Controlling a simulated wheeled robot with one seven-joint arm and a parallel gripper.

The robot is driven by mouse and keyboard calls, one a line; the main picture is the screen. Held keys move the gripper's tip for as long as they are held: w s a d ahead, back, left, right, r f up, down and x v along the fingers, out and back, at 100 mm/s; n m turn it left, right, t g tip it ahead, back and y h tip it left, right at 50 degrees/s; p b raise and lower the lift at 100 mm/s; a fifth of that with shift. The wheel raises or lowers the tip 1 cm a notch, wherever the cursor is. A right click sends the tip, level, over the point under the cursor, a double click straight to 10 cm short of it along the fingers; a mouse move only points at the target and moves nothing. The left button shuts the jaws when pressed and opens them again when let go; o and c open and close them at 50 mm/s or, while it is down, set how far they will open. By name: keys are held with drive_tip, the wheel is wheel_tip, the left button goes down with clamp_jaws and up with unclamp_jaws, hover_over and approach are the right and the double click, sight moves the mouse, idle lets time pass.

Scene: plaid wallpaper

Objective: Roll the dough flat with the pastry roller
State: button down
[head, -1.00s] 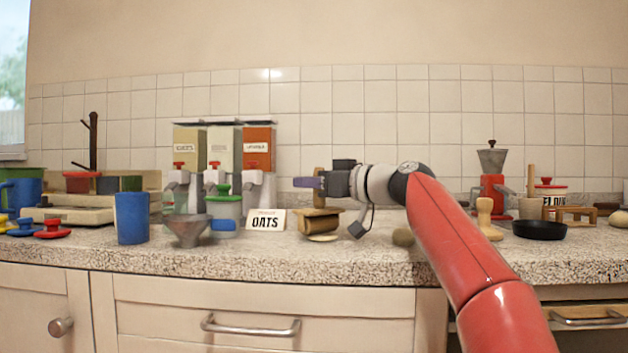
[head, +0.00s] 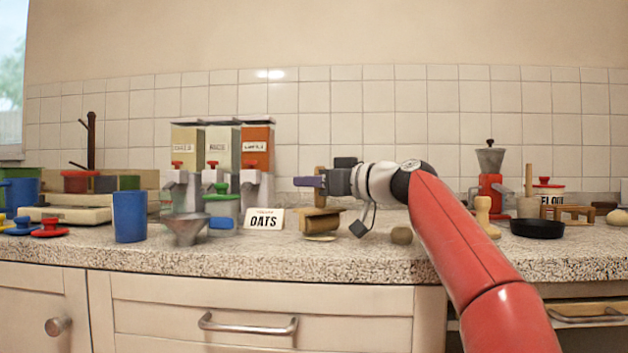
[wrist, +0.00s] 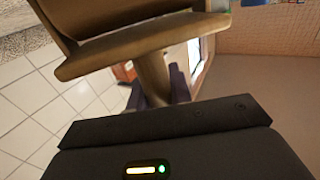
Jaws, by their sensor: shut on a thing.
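My gripper (head: 322,181) is shut on the upright handle of the pastry roller (head: 318,222). The roller is brown, with its wide drum low over the counter. The wrist view shows the wooden handle (wrist: 152,76) between my dark fingers, with a flat wooden part of the roller beyond. A thin, pale, flat piece that looks like the dough (head: 321,238) lies on the counter right under the drum. The drum hides part of it. I cannot tell whether they touch.
A black pan (head: 537,229) and a wooden peg-like piece (head: 484,217) are to the right. Speckled counter (head: 300,258) in front is clear.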

drive_tip(key=shift+w+a+f, duration=0.2)
drive_tip(key=shift+w+a, duration=0.2)
drive_tip(key=shift+w, duration=0.05)
wheel_tip(320, 180, up, 7)
drive_tip(key=p, duration=0.7)
